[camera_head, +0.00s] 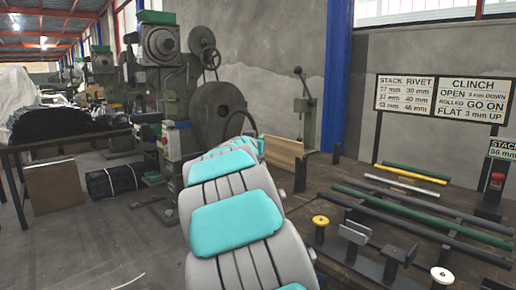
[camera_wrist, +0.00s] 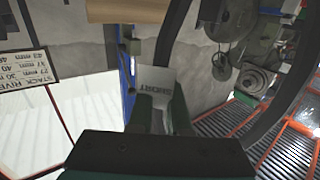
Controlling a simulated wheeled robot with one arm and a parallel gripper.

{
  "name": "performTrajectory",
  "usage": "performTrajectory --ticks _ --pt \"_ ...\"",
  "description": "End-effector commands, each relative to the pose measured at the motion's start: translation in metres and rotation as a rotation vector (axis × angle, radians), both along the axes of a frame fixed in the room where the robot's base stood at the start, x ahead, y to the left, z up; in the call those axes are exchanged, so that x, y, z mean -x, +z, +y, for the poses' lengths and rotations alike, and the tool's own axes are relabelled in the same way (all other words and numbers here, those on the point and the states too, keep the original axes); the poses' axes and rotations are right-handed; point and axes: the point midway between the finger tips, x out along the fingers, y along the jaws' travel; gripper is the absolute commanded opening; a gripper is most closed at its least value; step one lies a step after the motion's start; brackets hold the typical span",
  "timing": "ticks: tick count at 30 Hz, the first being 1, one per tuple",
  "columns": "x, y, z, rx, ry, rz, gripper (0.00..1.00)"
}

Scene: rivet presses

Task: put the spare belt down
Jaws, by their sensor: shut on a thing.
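The spare belt (camera_wrist: 173,38) is a black loop that runs up from my gripper (camera_wrist: 158,102) in the wrist view. A dark band at the right of that view looks like its other side. My gripper is shut on it, with a pale tag (camera_wrist: 157,80) between the fingertips, its lettering upside down and seeming to read SHORT. In the head view the top of the belt shows as a dark arc (camera_head: 239,111) in front of the press; my arm hides the rest and most of my gripper.
Signs (camera_head: 405,95) stand behind. A large press (camera_head: 205,95) stands beyond my arm.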

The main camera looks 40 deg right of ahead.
Motion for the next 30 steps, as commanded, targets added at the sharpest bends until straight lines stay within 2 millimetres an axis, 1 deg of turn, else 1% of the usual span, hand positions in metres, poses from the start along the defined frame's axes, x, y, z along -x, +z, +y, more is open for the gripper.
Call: performTrajectory --ticks 5,9,12,21,25,26,30 --pt "-0.008 -0.001 -0.007 -0.001 -0.001 -0.002 0.00" --pt "-0.008 -0.027 -0.007 0.001 -0.002 0.003 0.00" --pt "-0.008 -0.036 -0.007 0.001 -0.002 0.001 0.00" --pt "-0.008 -0.036 -0.006 0.000 -0.001 -0.001 0.00" --pt "-0.008 -0.039 -0.006 0.000 -0.001 -0.001 0.00" --pt "-0.008 -0.039 -0.006 0.000 -0.001 -0.001 0.18" --pt "-0.008 -0.038 -0.006 0.000 -0.001 -0.001 0.34"
